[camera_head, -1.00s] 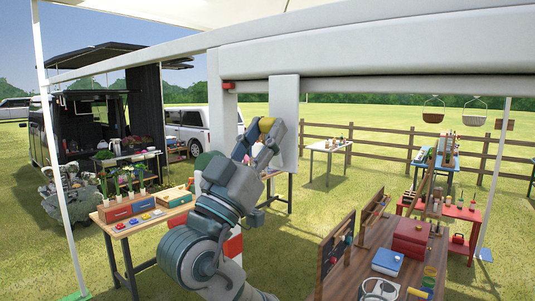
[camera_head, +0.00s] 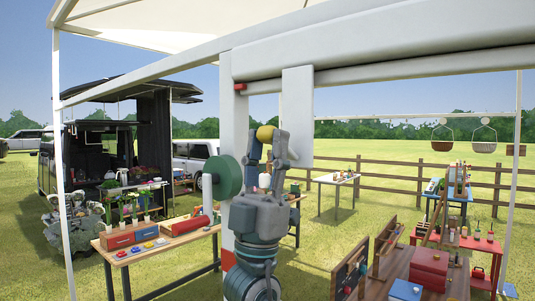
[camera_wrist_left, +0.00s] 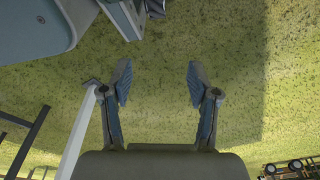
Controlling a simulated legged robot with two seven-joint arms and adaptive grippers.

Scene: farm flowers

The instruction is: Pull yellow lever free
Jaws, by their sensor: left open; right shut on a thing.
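The yellow lever end (camera_head: 265,133) shows as a short rounded yellow piece at the upper end of my right gripper (camera_head: 268,143), in front of the white post. The gripper's fingers are shut on it, one on each side. My right arm rises from below and hides the rest of the lever. A round green disc (camera_head: 223,177) sits on the post just left of the gripper. My left gripper (camera_wrist_left: 158,82) is open and empty above grass in the left wrist view, and it is not in the head view.
A white post and thick beam (camera_head: 400,55) frame the work area, with a small red block (camera_head: 240,87) on the post. A wooden table (camera_head: 160,243) with boxes and plants stands left. A workbench with a red box (camera_head: 430,265) stands right.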

